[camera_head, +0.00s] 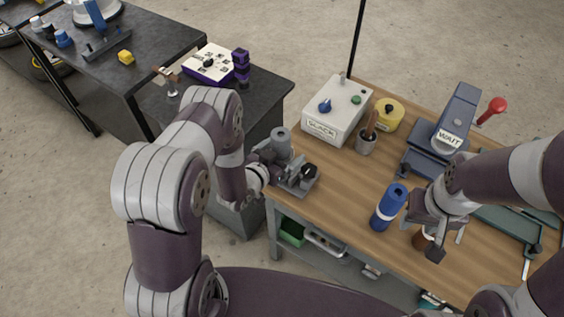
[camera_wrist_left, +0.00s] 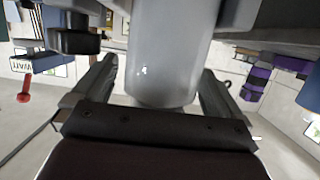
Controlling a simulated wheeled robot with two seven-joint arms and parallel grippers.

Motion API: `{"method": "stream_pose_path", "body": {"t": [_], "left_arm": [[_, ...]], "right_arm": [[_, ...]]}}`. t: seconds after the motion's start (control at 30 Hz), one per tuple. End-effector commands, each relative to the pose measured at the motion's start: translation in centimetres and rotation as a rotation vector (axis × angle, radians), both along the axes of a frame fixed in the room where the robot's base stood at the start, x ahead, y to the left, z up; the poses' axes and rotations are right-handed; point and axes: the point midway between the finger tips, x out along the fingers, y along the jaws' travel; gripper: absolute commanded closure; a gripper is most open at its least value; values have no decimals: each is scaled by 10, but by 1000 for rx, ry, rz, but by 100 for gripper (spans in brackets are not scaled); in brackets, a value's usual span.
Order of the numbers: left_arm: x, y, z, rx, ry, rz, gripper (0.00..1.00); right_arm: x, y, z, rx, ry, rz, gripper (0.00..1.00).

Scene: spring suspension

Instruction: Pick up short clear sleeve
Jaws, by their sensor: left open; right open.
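A grey, smooth cylinder (camera_head: 281,142) stands upright on a small grey metal fixture (camera_head: 301,180) at the table's left edge. I cannot tell whether it is the short clear sleeve; no plainly clear sleeve shows. My left gripper (camera_head: 266,163) is beside the cylinder at the fixture. In the left wrist view the cylinder (camera_wrist_left: 165,62) stands between the two open fingers; I cannot tell whether they touch it. My right gripper (camera_head: 436,228) is open, pointing down over the table's front right. A small brown object (camera_head: 421,239) shows partly hidden behind it.
Behind are a white box marked SLACK (camera_head: 337,112), a dark cup (camera_head: 366,141), a yellow round container (camera_head: 388,115) and a blue-grey device marked WAIT (camera_head: 446,132). Bare wood (camera_head: 345,190) lies between.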

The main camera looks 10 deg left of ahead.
Motion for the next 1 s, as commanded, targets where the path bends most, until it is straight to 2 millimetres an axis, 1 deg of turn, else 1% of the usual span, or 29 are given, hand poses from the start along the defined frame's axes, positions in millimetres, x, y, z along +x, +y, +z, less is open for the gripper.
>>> {"method": "stream_pose_path", "body": {"t": [0.1,0.13,0.17,0.2,0.27,0.3,0.33,0.57,0.67,0.77,0.9,1.0], "left_arm": [[0,0,0,0,1,0,0],[0,0,0,0,1,0,6],[-1,0,0,0,1,0,16],[-1,0,0,0,1,0,29],[-1,0,0,0,1,0,49],[-1,0,0,1,1,1,62],[-1,0,0,1,1,1,69],[0,0,2,0,0,1,69],[0,0,12,0,-1,1,69],[0,0,32,0,-2,1,69],[0,1,71,0,-2,1,69],[0,1,95,0,-2,1,69]], "right_arm": [[0,0,0,0,0,0,57],[0,0,0,0,0,0,57],[0,0,0,0,0,0,57],[0,0,0,0,0,0,57],[0,0,0,0,0,0,57],[0,0,0,0,0,0,57],[0,0,0,0,0,0,57],[0,0,1,0,0,0,57],[0,0,10,0,0,0,57],[0,0,28,0,0,0,57],[0,0,61,0,0,0,57],[0,0,80,0,0,0,57]]}}
